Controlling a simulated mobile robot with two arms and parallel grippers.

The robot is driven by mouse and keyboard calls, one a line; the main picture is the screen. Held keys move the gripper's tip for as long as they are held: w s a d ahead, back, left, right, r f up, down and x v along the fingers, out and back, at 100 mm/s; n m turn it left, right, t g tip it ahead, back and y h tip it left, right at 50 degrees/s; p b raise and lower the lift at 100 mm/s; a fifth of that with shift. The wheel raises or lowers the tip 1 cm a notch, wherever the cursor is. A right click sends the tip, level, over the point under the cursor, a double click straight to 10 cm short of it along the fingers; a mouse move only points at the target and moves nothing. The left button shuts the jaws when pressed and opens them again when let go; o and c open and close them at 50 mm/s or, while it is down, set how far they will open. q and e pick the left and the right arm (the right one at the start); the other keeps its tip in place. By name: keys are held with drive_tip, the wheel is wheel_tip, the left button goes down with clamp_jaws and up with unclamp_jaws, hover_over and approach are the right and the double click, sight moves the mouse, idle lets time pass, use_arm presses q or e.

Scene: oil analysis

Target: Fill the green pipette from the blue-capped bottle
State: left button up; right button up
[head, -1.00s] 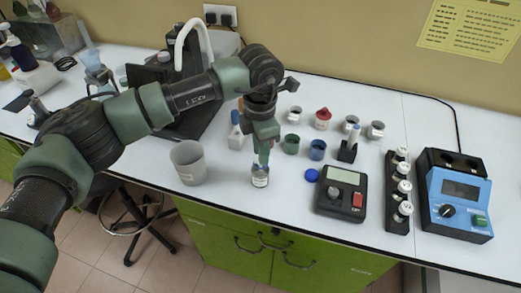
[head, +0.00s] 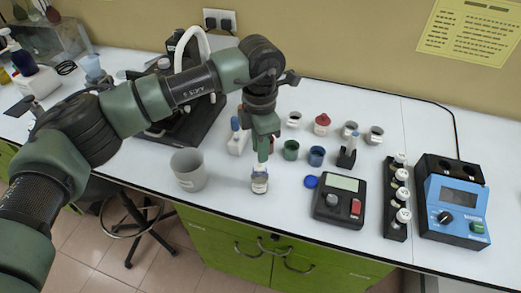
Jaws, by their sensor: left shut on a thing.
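My left gripper (head: 263,140) points down above the open small bottle (head: 260,186), near the front edge of the bench. It is shut on the green pipette (head: 263,153), which hangs upright below the fingers. The pipette's lower end is at the bottle's mouth. I cannot tell whether the tip is inside, or whether it holds liquid. The bottle is upright with a pale label. A loose blue cap (head: 311,181) lies on the bench to its right. My right gripper is not in view.
A grey beaker (head: 188,170) stands left of the bottle. Green (head: 290,150) and blue (head: 316,156) cups stand behind right. A black meter (head: 339,198), a vial rack (head: 396,212) and a blue device (head: 455,208) are on the right. A white blue-topped bottle (head: 237,141) stands behind.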

use_arm(q)
drive_tip(key=shift+r+p, duration=0.8)
drive_tip(key=shift+r, duration=1.55)
